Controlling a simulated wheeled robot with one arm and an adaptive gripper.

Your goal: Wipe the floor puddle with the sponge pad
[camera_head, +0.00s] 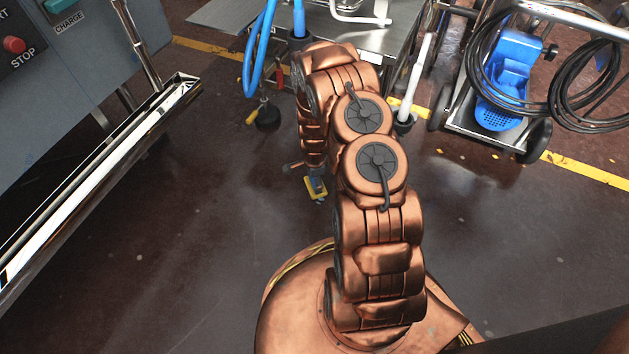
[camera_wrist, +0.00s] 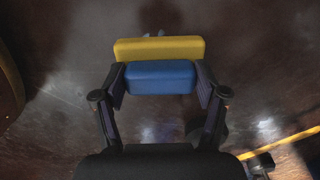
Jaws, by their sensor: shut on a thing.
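A sponge pad with a blue block and a yellow layer shows in the wrist view (camera_wrist: 160,78). My gripper (camera_wrist: 160,84) is shut on the blue part, one finger at each side, with the yellow part beyond the fingertips. In the head view the sponge pad (camera_head: 316,188) is small, low over the dark floor and partly hidden by my arm. I cannot tell whether it touches the floor. Shiny wet-looking patches show on the floor, one at the right (camera_head: 475,170) below the cart. The puddle's exact edge is unclear.
A blue pressure-washer cart (camera_head: 510,75) with black hose stands at the upper right. A steel table (camera_head: 400,40) is at the top. A steel rail (camera_head: 100,180) and grey control cabinet (camera_head: 75,70) are at the left. A yellow floor line (camera_head: 585,170) runs at right. The middle floor is clear.

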